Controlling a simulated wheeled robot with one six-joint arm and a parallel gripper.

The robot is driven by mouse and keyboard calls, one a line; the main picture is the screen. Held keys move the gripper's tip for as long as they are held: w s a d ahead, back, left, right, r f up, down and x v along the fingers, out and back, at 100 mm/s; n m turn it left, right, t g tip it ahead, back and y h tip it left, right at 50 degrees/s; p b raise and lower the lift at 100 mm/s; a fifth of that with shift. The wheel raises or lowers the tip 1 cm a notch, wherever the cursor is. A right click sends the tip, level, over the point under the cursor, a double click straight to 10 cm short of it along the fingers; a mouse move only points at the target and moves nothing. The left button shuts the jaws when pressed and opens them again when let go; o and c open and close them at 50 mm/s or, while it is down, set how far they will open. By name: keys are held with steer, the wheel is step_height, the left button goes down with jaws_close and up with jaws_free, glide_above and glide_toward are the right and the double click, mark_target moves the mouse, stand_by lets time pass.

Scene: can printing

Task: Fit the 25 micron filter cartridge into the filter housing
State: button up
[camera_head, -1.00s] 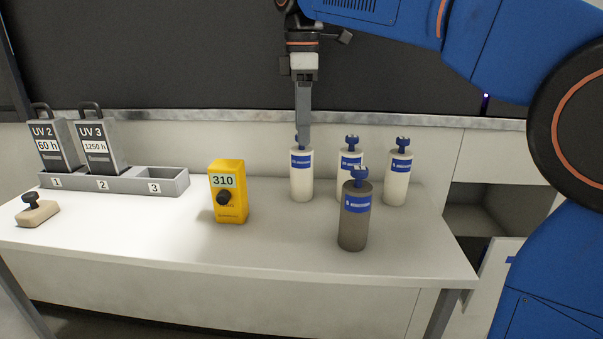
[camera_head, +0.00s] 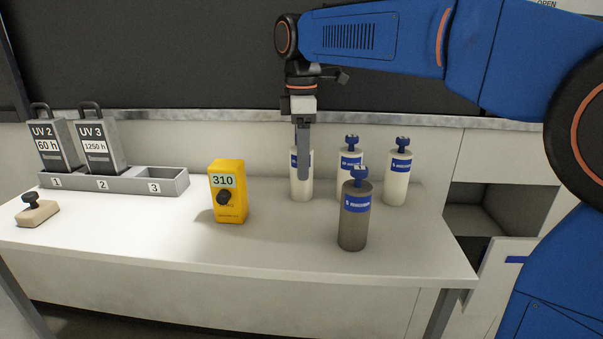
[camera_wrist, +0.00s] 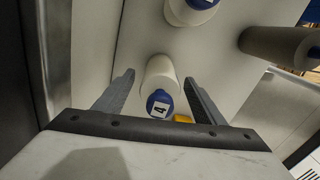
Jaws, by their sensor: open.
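Three white cartridges with blue labels and blue knobs stand upright at the bench's back: a left one (camera_head: 294,186), a middle one (camera_head: 344,187) and a right one (camera_head: 396,187). A grey-brown cartridge (camera_head: 354,228) stands in front of them. The label print is too small to read, so I cannot tell which is 25 micron. My gripper (camera_head: 303,178) points down at the left white cartridge, a finger covering part of it. In the wrist view, my open gripper (camera_wrist: 159,77) has a white cartridge (camera_wrist: 159,72) between its fingers, with gaps on both sides. No filter housing is recognisable.
A yellow device (camera_head: 228,192) reading 310 stands left of the cartridges. A grey rack (camera_head: 120,186) with UV 2 and UV 3 lamp units and an empty slot 3 is at the left, near a knobbed block (camera_head: 37,214). An open cupboard (camera_head: 490,212) is at the right.

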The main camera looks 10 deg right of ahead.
steer(key=c, duration=1.3)
steer(key=shift+o, duration=0.2)
step_height(320, 180, up, 10)
steer(key=shift+r, duration=0.1)
